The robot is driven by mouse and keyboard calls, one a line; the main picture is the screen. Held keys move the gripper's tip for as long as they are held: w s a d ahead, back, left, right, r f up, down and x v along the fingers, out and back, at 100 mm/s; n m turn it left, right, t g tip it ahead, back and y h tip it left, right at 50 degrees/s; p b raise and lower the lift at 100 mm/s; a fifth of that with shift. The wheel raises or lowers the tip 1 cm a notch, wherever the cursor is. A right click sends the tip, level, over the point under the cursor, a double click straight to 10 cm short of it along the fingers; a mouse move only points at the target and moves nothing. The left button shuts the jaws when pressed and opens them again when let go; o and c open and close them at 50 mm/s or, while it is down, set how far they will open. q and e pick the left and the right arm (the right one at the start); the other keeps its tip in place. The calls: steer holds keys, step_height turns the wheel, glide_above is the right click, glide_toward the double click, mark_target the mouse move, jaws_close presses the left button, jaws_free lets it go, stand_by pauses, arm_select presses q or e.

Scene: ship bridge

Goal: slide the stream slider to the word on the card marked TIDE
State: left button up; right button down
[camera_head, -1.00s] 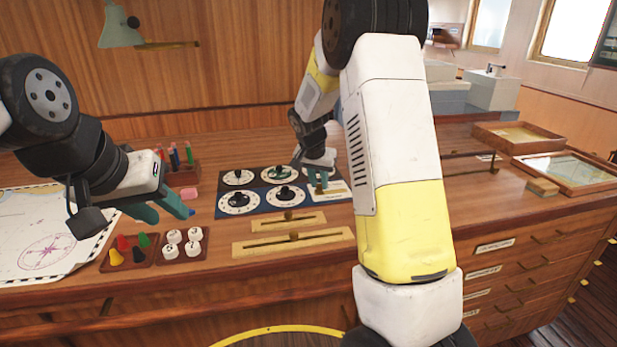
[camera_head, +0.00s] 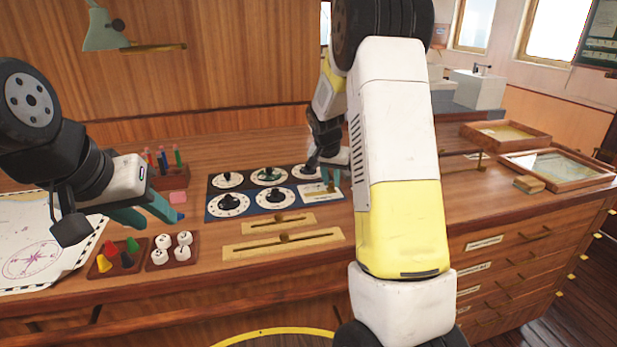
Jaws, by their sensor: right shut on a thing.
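A pale slider plate (camera_head: 313,190) with small print sits at the lower right of the dark dial panel (camera_head: 209,217). My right gripper (camera_head: 331,184) is at the right part of this plate, shut on what looks like its small knob, which the fingers hide. The print is too small to read. No card marked TIDE can be made out. My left gripper (camera_head: 163,215) hangs over the desk, its fingers seen from the side.
Several round dials (camera_head: 229,204) fill the panel. Trays of coloured pegs (camera_head: 104,262) and white pieces (camera_head: 159,258) stand at the front left, near a chart (camera_head: 25,238). A pen holder (camera_head: 172,182) stands behind. Framed trays (camera_head: 560,169) lie at the right. My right arm hides desk in the middle.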

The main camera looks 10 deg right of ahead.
steer(key=shift+r, duration=0.1)
steer(key=c, duration=1.3)
jaws_free()
steer(key=shift+o, duration=0.2)
steer(key=v, duration=0.7)
steer(key=shift+s+r, duration=0.15)
steer(key=shift+r, duration=0.15)
steer(key=shift+a, duration=0.15)
